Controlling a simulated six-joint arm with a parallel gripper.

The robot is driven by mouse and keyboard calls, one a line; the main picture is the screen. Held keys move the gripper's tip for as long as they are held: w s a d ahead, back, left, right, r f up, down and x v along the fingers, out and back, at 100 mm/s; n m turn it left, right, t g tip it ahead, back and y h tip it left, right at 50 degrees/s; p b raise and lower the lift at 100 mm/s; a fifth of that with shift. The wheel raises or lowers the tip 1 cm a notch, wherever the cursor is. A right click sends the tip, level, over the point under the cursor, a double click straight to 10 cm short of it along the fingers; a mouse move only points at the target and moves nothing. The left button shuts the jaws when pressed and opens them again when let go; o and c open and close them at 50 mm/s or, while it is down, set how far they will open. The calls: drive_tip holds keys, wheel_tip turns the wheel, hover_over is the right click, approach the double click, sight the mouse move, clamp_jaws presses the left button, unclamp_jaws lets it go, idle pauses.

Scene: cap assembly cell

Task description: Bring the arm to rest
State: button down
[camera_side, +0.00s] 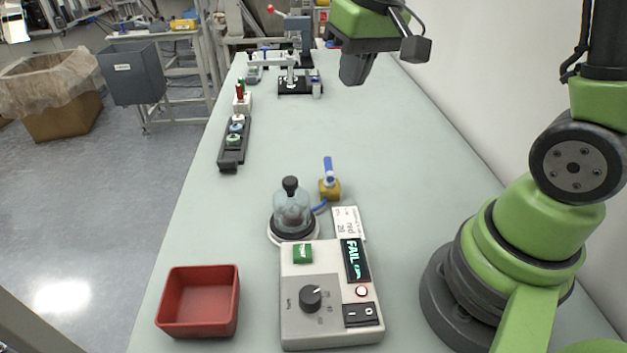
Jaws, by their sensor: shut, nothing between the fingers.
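My gripper (354,70) hangs from the green arm at the top of the view, above the middle of the table, pointing down. Its fingers look closed together with nothing in them. My arm's base stands at the right of the table (400,150). The gripper is clear of every object and touches nothing that I can see.
A tester box (330,325) showing FAIL stands in front, with a glass dome (291,210) and a blue-handled valve (329,181) behind it. A red bin (198,301) is at left. A black rack (235,143) and several fixtures (294,82) stand farther back.

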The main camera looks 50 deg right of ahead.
drive_tip(key=s+a+r+t+y, duration=0.1)
drive_tip(key=s+a+r+t, duration=0.1)
drive_tip(key=s, duration=0.5)
drive_tip(key=s+a+r+t, duration=0.2)
drive_tip(key=s+a+r, duration=0.2)
drive_tip(key=s, duration=0.3)
drive_tip(key=shift+a+r+y, duration=0.4)
drive_tip(key=shift+r, duration=0.1)
